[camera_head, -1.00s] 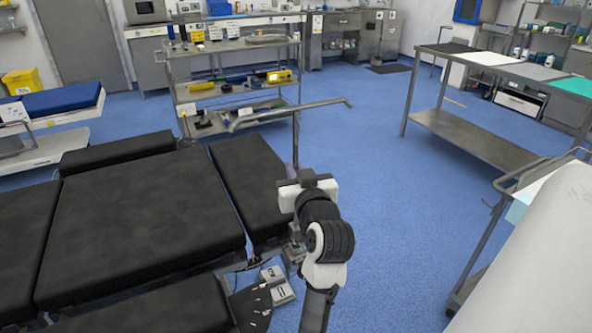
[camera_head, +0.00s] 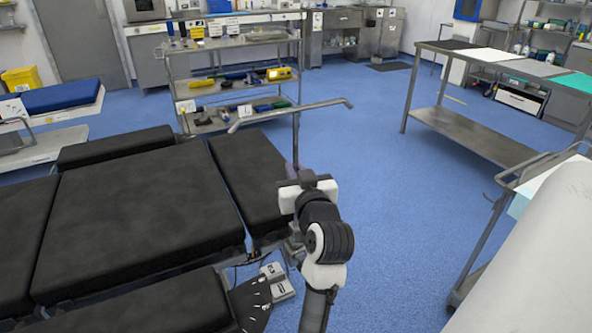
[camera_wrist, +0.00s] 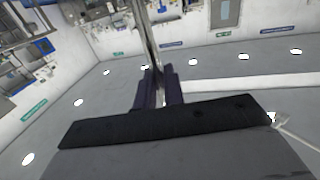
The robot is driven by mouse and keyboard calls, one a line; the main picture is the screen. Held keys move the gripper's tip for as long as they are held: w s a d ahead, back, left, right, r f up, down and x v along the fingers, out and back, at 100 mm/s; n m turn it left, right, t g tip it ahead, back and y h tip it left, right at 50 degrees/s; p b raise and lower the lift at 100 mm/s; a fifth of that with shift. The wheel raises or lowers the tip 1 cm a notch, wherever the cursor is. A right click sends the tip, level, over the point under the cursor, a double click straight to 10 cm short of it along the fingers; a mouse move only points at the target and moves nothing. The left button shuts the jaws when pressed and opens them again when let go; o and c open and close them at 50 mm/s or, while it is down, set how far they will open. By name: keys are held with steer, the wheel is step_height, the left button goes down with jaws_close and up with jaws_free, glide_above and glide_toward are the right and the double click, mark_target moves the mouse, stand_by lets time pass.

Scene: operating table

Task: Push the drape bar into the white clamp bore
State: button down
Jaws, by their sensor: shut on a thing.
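The drape bar (camera_head: 290,115) is a thin grey metal rod with a long level top and bent ends. Its upright stem runs down to my gripper (camera_head: 293,172), beyond the right edge of the black operating table. In the wrist view my gripper (camera_wrist: 158,92) has its two dark fingers shut on the stem of the bar (camera_wrist: 151,45), which stands roughly upright between them. A pale fitting at the table's side (camera_head: 293,248) is partly hidden behind my arm. I cannot tell whether it is the white clamp, and no bore is visible. The stem's lower end is hidden.
The black-padded operating table (camera_head: 130,220) fills the left. Pale boxes (camera_head: 275,278) sit low beside its edge. A shelved metal cart (camera_head: 235,95) stands behind the bar. A steel table (camera_head: 470,130) stands at the right. Blue floor (camera_head: 390,200) between them is clear.

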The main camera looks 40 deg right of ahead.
steer(key=shift+f, duration=0.4)
steer(key=c, duration=1.4)
jaws_free()
steer(key=p+v, duration=1)
steer(key=v, duration=0.3)
steer(key=shift+s+a, duration=0.15)
steer(key=shift+s, duration=0.2)
steer(key=shift+r, duration=0.1)
